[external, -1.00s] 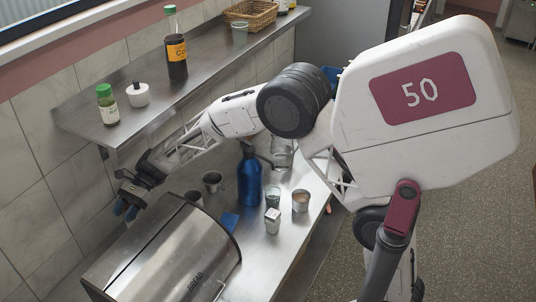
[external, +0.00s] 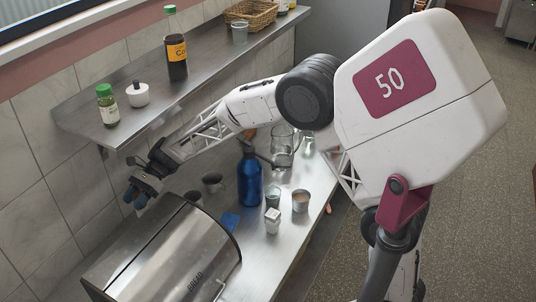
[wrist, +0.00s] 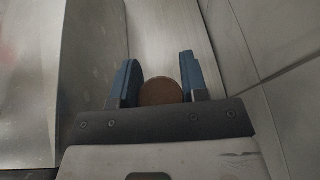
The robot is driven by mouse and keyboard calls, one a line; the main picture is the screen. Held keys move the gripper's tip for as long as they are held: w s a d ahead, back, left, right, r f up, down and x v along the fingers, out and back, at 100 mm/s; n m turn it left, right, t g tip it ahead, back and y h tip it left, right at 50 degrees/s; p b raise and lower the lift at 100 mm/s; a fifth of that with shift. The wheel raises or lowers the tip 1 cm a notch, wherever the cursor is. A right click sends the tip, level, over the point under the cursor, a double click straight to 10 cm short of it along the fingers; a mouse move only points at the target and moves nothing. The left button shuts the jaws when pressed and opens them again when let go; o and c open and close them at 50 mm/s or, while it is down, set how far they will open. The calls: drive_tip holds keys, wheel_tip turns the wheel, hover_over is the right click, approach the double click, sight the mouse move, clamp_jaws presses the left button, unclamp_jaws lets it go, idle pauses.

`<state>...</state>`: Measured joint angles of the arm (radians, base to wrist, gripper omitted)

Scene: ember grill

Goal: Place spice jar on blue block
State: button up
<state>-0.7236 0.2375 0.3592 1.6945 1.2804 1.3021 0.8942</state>
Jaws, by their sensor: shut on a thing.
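My gripper (external: 138,198) is behind the steel bread bin, near the tiled wall. In the wrist view its two blue fingers (wrist: 160,90) are closed on a brown round-topped thing (wrist: 160,92). Only its top shows clearly, so I cannot tell for certain that it is the spice jar. The blue block (external: 229,222) lies flat on the steel counter, right of the bread bin and apart from my gripper. A small square-sided shaker (external: 272,220) stands right of the block. A green-capped jar (external: 107,105) stands on the shelf.
The bread bin (external: 165,250) fills the near counter. A blue bottle (external: 249,178), a dark metal cup (external: 212,183), a glass (external: 273,197) and a tin (external: 300,201) stand around the block. The wall shelf (external: 140,150) overhangs behind my arm.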

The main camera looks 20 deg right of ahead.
drive_tip(key=w+d+r+m+t+y, duration=0.1)
drive_tip(key=d+r+m+t, duration=0.1)
drive_tip(key=d+r, duration=0.6)
drive_tip(key=s+d+f+m+t, duration=0.2)
drive_tip(key=s+d, duration=0.4)
drive_tip(key=d, duration=0.3)
drive_tip(key=s+d+f+m+t+y, duration=0.1)
drive_tip(key=s+d+f+m+t, duration=0.1)
drive_tip(key=s+d, duration=0.4)
drive_tip(key=s+d+f+m+t, duration=0.2)
drive_tip(key=s+d, duration=0.4)
drive_tip(key=d, duration=0.7)
drive_tip(key=m+t, duration=0.1)
drive_tip(key=t, duration=0.1)
drive_tip(key=shift+s+d+f+m+t+y, duration=0.25)
drive_tip(key=shift+d+f+m+t+y, duration=0.05)
drive_tip(key=shift+d+m+t+y, duration=0.1)
drive_tip(key=shift+w+a, duration=0.15)
drive_tip(key=w+a+f, duration=0.1)
drive_tip(key=w+a, duration=0.8)
drive_tip(key=w, duration=0.2)
drive_tip(key=shift+w+a+f, duration=0.15)
drive_tip(key=shift+a+f, duration=0.05)
drive_tip(key=shift+a, duration=0.1)
drive_tip(key=shift+w+a+f, duration=0.15)
drive_tip(key=shift+f, duration=0.75)
drive_tip(key=shift+w+a+f, duration=0.15)
drive_tip(key=shift+f, duration=0.75)
